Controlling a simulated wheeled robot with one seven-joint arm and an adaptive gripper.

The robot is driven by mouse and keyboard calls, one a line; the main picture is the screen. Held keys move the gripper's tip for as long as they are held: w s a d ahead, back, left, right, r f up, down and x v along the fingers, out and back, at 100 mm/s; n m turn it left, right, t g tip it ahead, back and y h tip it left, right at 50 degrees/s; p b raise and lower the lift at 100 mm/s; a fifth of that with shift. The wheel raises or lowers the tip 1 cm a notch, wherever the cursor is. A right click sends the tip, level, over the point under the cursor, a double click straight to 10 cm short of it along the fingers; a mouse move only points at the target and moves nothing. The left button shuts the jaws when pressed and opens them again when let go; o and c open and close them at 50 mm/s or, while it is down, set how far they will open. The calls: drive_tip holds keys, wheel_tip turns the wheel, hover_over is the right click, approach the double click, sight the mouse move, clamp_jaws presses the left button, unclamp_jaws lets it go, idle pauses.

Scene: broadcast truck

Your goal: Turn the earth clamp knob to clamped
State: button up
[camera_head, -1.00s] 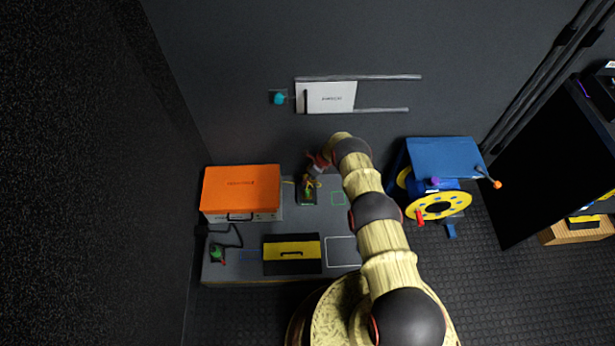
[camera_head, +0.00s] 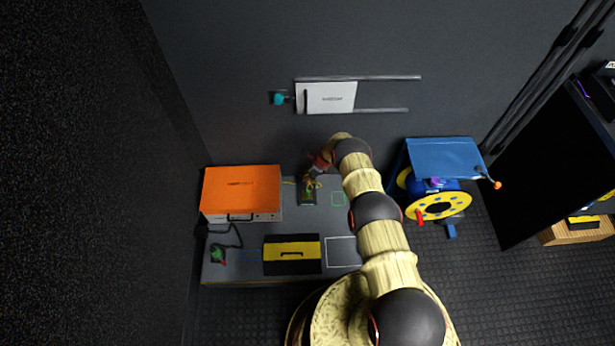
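A small dark block (camera_head: 307,198) with green and yellow parts sits on the grey bench, and it looks like the earth clamp. A thin yellow lead runs to its left. My gripper (camera_head: 310,184) points down at the top of this block, touching or very close to it. The knob is largely hidden by my fingers, so its turned position does not show. The fingers are too small in view to tell whether they are open or shut on the knob.
An orange case (camera_head: 240,190) stands left of my gripper. A yellow and black toolbox (camera_head: 291,254) is at the front, with a small green device (camera_head: 217,254) left of it. A blue and yellow cable reel (camera_head: 440,204) stands right of my arm. A white panel (camera_head: 328,97) hangs between wall rails.

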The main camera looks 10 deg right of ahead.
drive_tip(key=shift+m, duration=0.3)
drive_tip(key=m+t+h, duration=0.1)
drive_tip(key=m, duration=0.3)
drive_tip(key=shift+s+a, duration=0.1)
drive_tip(key=shift+a, duration=0.05)
drive_tip(key=m+h, duration=0.1)
drive_tip(key=m, duration=0.3)
drive_tip(key=shift+a+t+h, duration=0.1)
drive_tip(key=shift+t+h, duration=0.2)
drive_tip(key=shift+h, duration=0.1)
drive_tip(key=m+h, duration=0.1)
drive_tip(key=m, duration=0.4)
drive_tip(key=shift+a+h, duration=0.15)
drive_tip(key=shift+h, duration=0.25)
drive_tip(key=shift+m+h, duration=0.7)
drive_tip(key=shift+m, duration=1.1)
drive_tip(key=o, duration=1.2)
drive_tip(key=shift+g, duration=0.4)
drive_tip(key=shift+c, duration=0.2)
